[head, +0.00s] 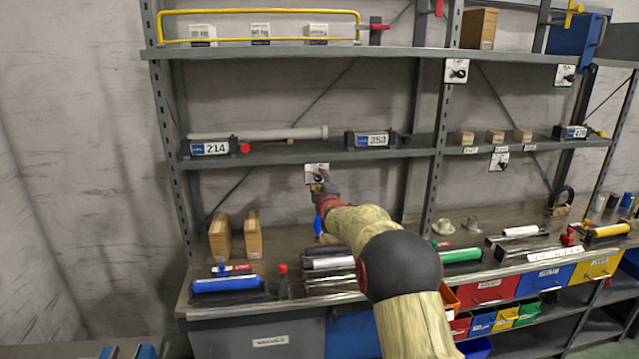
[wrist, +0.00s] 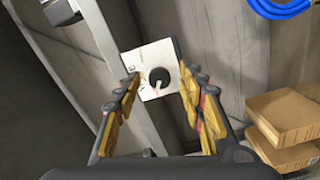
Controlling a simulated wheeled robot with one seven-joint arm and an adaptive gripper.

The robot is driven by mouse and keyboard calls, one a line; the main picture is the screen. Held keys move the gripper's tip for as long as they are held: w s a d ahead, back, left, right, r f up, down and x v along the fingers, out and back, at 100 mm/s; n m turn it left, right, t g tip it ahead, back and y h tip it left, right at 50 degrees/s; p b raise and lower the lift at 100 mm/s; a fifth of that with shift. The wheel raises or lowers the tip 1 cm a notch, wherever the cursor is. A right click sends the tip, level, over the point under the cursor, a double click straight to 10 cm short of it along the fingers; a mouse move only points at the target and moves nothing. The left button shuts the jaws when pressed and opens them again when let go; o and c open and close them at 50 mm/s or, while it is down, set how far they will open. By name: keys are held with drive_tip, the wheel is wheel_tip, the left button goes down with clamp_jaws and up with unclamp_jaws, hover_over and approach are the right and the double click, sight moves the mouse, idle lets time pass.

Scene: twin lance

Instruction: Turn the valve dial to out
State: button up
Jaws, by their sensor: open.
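The valve dial (wrist: 160,75) is a round black knob on a white square plate (wrist: 142,60). A pale pointer mark shows at its lower edge in the wrist view. The print on the plate is too small to read. In the head view, this plate (head: 312,168) appears to hang under the middle shelf, partly hidden by my gripper (head: 321,186). In the wrist view, my gripper (wrist: 160,85) is open. Its two yellow-padded fingers stand on either side of the knob, with gaps showing and nothing held. Contact with the knob cannot be told.
Similar dial plates hang at the upper right (head: 457,70), far right (head: 565,75) and lower right (head: 499,160). The middle shelf (head: 290,153) runs just above my gripper. Cardboard boxes (head: 253,235) stand on the bench to the left. A blue hose (wrist: 282,8) shows in the wrist view.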

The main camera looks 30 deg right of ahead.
drive_tip(key=shift+s, duration=0.1)
drive_tip(key=v, duration=1.1)
drive_tip(key=shift+s, duration=0.35)
drive_tip(key=shift+a, duration=0.15)
